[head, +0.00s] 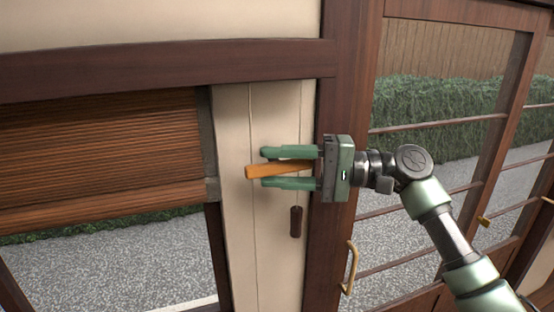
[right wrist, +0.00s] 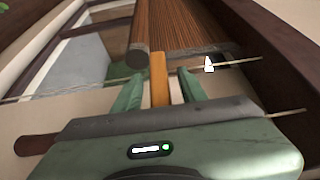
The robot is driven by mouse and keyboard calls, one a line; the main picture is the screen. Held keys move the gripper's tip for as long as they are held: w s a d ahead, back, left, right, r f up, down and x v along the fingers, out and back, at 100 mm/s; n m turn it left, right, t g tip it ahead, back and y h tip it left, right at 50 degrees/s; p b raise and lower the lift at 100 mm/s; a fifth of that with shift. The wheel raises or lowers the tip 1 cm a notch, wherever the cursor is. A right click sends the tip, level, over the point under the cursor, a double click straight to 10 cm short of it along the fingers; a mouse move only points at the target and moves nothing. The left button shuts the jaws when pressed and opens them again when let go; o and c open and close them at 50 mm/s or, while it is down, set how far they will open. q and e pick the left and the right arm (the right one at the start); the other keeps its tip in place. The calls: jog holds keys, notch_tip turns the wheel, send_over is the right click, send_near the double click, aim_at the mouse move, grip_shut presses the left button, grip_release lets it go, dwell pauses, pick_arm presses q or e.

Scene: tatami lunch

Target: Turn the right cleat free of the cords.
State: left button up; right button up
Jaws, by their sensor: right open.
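The cleat (head: 262,171) is an orange wooden bar on the cream wall strip, lying nearly level with its left end slightly lower. My right gripper (head: 266,168) comes in from the right with its green fingers open, one above and one below the cleat. In the right wrist view the cleat (right wrist: 159,80) stands between the two fingers (right wrist: 160,74), with a gap seen on either side. A thin cord (head: 251,110) runs down the wall past the cleat's left end. A second cord (head: 299,112) runs down behind the gripper. Whether either cord touches the cleat is unclear. My left gripper is out of view.
A dark wooden pull (head: 296,221) hangs below the gripper. A brown slatted blind (head: 100,145) covers the upper window at left. A dark post (head: 325,240) and a glazed door with a brass handle (head: 351,268) stand at right. The wall below the cleat is mostly clear.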

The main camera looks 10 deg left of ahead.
jog(key=shift+d, duration=0.25)
jog(key=c, duration=0.7)
grip_shut()
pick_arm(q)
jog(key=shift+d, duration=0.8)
